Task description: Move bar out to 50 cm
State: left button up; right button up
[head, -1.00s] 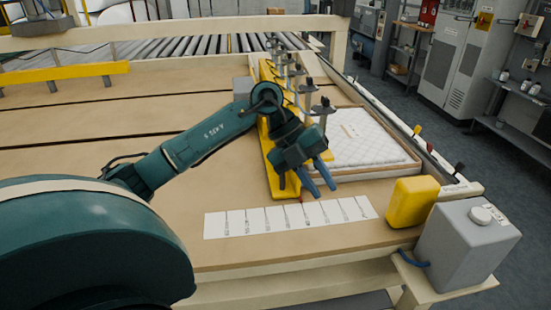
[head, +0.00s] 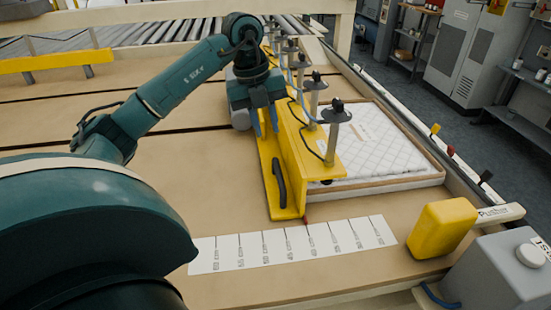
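The yellow bar (head: 310,150) stands on the tan table, running from near to far, with a black handle (head: 279,184) on its near left part. A small red pointer (head: 306,221) at its near end stands at the far edge of the white centimetre scale (head: 290,244), right of the middle. The scale's small numbers are hard to read. My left gripper (head: 266,123) is open and empty, fingers pointing down, beyond the handle and close to the bar's left side. I cannot tell whether it touches the bar. My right gripper is out of view.
A white quilted pad (head: 375,150) lies in a tray right of the bar. Several posts with dark knobs (head: 336,112) line the bar. The table left of the bar is mostly clear.

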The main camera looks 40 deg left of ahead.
aim_at(277, 167)
pick_arm(q)
jog(key=f, duration=0.3)
jog(key=w+d+f, duration=0.1)
jog(key=f, duration=0.7)
jog(key=shift+w+d, duration=0.15)
jog(key=shift+w, duration=0.2)
jog(key=shift+c, duration=0.3)
jog(key=shift+r, duration=0.1)
grip_shut()
